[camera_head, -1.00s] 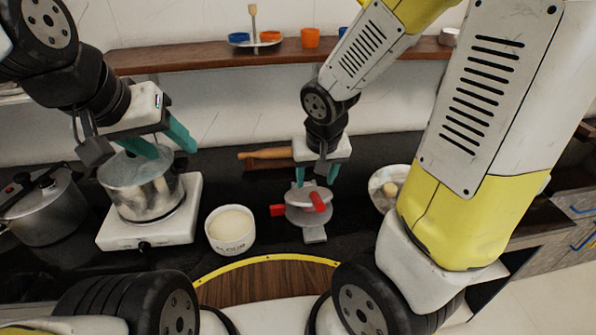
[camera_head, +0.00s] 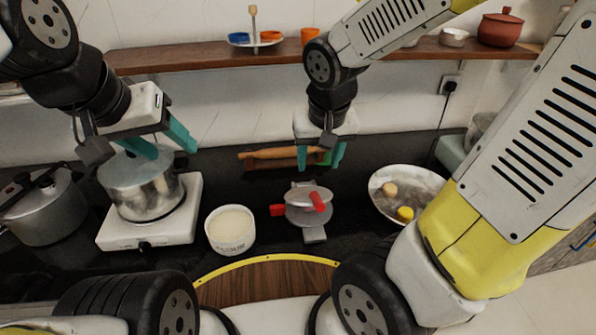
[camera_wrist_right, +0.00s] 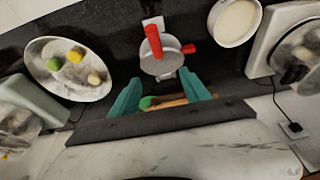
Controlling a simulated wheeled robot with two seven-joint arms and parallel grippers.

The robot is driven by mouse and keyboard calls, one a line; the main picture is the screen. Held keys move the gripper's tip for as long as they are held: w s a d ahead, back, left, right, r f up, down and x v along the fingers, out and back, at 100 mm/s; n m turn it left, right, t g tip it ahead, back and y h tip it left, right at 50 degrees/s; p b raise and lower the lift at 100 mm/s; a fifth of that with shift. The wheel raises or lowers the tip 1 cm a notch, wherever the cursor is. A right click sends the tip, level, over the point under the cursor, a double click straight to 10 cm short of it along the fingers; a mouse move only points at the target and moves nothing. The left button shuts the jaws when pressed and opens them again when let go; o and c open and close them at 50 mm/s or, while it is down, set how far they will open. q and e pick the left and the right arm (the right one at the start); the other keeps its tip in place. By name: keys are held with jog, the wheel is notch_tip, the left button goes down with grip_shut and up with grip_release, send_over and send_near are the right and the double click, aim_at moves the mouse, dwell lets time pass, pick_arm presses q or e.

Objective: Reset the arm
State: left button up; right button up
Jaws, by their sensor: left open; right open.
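My left gripper (camera_head: 170,150) is open, with teal fingers over the rim of a metal pot (camera_head: 145,185) on a white stove. I cannot tell whether they touch the pot. My right gripper (camera_head: 320,160) is open and raised behind the red-handled press (camera_head: 308,205). In the right wrist view its teal fingers (camera_wrist_right: 162,92) are spread apart with nothing gripped. A rolling pin (camera_head: 270,154) lies behind it, and a small green thing (camera_wrist_right: 147,102) shows between the fingers, apart from them as far as I can tell. A clay pot (camera_head: 500,28) stands on the shelf.
A white bowl (camera_head: 230,231) stands between the white stove (camera_head: 117,236) and the press. A wide bowl (camera_head: 430,183) with several small vegetables is at the right. A pressure cooker (camera_head: 42,210) is at the far left. The brown shelf (camera_head: 200,56) runs along the wall.

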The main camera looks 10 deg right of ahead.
jog(key=shift+s+r, duration=0.2)
jog(key=shift+r, duration=0.3)
jog(key=s+d+r+t+y, duration=0.1)
jog(key=s+r+t+y, duration=0.1)
jog(key=s+r, duration=0.4)
notch_tip(320, 180, up, 4)
jog(key=shift+d+f+n+t, duration=0.2)
jog(key=shift+n+t, duration=0.1)
jog(key=shift+t, duration=0.1)
jog(key=shift+c, duration=0.4)
